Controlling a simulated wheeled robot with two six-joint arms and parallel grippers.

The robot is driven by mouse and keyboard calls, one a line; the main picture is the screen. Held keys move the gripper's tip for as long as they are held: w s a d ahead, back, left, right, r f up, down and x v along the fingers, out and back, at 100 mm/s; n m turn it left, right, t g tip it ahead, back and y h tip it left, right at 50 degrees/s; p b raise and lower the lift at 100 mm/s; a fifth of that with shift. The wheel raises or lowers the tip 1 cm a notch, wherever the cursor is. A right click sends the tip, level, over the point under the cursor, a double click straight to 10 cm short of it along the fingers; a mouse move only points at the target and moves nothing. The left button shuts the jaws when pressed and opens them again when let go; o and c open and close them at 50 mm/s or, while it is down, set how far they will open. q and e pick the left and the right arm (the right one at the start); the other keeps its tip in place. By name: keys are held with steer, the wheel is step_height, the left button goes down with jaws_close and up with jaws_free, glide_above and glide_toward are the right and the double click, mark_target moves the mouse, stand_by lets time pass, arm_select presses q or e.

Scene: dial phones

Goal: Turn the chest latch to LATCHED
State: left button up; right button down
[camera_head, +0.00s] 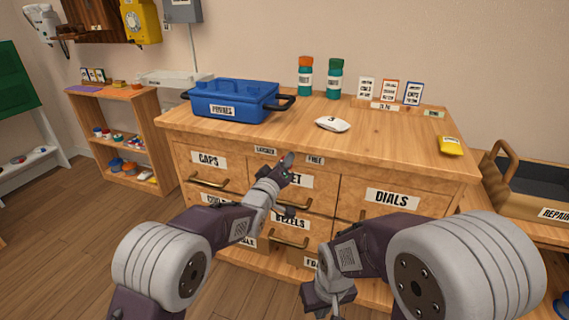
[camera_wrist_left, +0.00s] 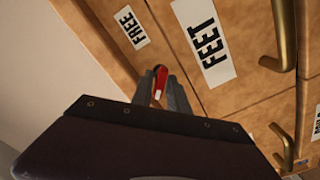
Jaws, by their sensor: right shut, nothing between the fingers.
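The chest latch is a small red and pale lever on the chest front, between the LATCHED label (camera_head: 265,151) and the FREE label (camera_head: 315,160). It shows as a red tip (camera_head: 288,157) in the head view and as a lever (camera_wrist_left: 160,82) in the wrist view. My left gripper (camera_head: 283,163) is at the latch, with its narrow fingers (camera_wrist_left: 162,92) close on both sides of the lever. The fingers hide the lever's lower part, and I cannot tell its exact angle. My right gripper (camera_head: 332,304) is shut and empty, low in front of the chest.
The wooden chest (camera_head: 370,150) has labelled drawers with protruding brass handles, including one beside the FEET label (camera_wrist_left: 204,40). A blue toolbox (camera_head: 232,100), bottles, cards and a white object (camera_head: 332,124) are on top. A wooden crate (camera_head: 530,185) stands at right.

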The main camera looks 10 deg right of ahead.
arm_select(q)
steer(key=p+v, duration=0.1)
steer(key=v, duration=0.8)
